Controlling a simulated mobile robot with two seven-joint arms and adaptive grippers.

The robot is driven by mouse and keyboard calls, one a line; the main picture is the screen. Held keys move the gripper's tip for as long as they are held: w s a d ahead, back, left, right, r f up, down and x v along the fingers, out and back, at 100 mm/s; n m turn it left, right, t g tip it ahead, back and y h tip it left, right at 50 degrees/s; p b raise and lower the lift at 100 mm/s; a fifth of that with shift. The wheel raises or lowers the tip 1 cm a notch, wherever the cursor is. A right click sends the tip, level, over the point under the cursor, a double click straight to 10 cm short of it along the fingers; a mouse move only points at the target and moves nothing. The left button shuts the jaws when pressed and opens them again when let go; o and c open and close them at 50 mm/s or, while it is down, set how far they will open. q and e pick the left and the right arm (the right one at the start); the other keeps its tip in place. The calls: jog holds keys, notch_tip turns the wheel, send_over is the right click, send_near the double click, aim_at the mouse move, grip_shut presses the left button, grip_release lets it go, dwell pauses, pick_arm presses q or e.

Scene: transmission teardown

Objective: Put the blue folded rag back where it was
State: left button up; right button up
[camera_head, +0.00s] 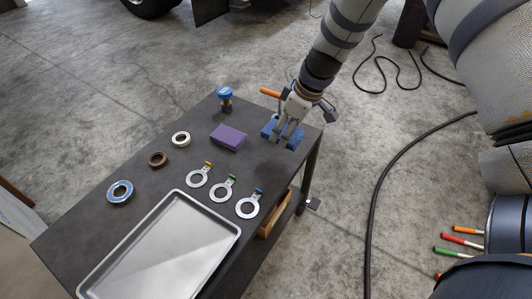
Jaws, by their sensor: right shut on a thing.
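The blue folded rag (294,139) is at the far right end of the dark workbench (133,172). My right gripper (283,137) comes down from the top and is shut on the rag, its fingers covering the middle of it. The rag is at or just above the bench top; I cannot tell whether it touches. My left gripper is not in view.
A purple block (229,137) lies left of the rag. Nearby are a blue-topped item (225,97), several rings (181,139) and tagged washers (248,207). A metal tray (165,250) fills the near end. An orange handle (270,93) shows behind my gripper.

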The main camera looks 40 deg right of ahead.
jog(key=w+a+f, duration=0.2)
jog(key=f, duration=0.1)
jog(key=a+f+b, duration=0.1)
jog(key=f, duration=0.1)
jog(key=shift+w+f, duration=0.2)
jog(key=shift+w, duration=0.2)
jog(key=x, duration=0.3)
jog(key=shift+s+f+b, duration=0.2)
jog(key=shift+f+b, duration=0.1)
jog(key=shift+f, duration=0.1)
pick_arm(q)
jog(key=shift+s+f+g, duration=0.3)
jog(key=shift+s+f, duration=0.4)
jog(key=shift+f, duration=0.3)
pick_arm(e)
jog(key=shift+r, duration=0.15)
jog(key=o, duration=1)
jog(key=shift+o, duration=0.2)
